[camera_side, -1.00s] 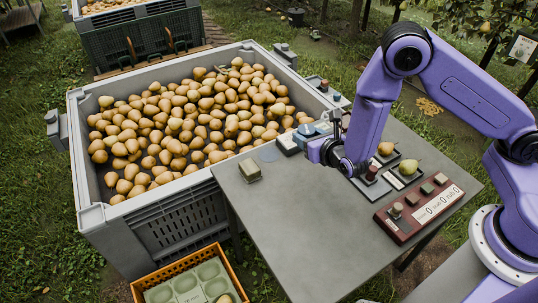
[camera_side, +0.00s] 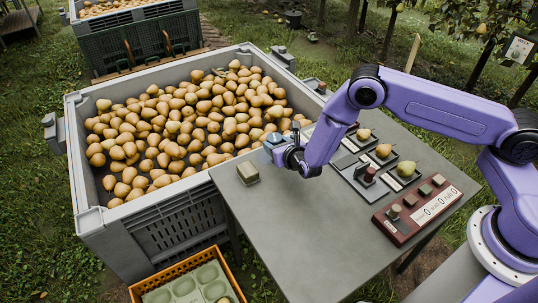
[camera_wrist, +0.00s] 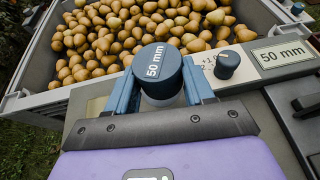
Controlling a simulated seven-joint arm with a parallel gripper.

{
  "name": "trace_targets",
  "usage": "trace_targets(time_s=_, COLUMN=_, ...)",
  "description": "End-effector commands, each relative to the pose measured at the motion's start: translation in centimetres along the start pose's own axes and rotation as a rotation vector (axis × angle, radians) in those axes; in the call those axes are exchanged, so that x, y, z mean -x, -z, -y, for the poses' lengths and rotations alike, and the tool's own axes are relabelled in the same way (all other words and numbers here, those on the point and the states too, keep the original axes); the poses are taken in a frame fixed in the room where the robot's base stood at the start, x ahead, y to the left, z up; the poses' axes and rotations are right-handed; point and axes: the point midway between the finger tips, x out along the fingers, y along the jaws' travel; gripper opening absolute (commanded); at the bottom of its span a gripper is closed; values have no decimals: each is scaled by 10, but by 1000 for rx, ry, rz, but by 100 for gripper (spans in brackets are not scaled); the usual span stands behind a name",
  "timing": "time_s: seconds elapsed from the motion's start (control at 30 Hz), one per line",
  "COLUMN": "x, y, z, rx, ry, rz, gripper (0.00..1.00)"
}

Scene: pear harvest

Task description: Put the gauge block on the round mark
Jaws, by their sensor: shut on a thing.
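The gauge block is a blue-grey cylinder marked "50 mm" (camera_wrist: 157,62). My gripper (camera_wrist: 162,92) is shut on it, with one blue finger on each side. In the side view the block's blue top (camera_side: 274,138) shows at my gripper (camera_side: 280,148), over the far left part of the table (camera_side: 300,220) near the bin. I cannot tell whether the block touches the table. The round mark is not visible now; my gripper and the block cover the area where it showed earlier.
A pear-filled bin (camera_side: 88,218) stands beyond the table. A small greenish block (camera_side: 248,173) lies left of my gripper. A pale device with a black knob (camera_wrist: 227,63) and a "50 mm" plate (camera_wrist: 283,53) is close on the right. A red-brown panel (camera_side: 418,209) lies further right.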

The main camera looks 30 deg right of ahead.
Motion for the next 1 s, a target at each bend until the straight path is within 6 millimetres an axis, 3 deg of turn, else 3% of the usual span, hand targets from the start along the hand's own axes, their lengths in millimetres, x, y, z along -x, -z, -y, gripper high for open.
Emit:
trace_targets(time_s=0.3, x=-35, y=20, z=-9, rx=0, ry=0, rz=1, gripper=21)
trace_targets(time_s=0.53, x=-44, y=25, z=-11, rx=-1, ry=-1, rz=2, gripper=21)
trace_targets(time_s=0.8, x=-55, y=51, z=-11, rx=0, ry=-1, rz=1, gripper=21)
trace_targets(time_s=1.0, x=-56, y=52, z=-12, rx=-1, ry=-1, rz=2, gripper=21)
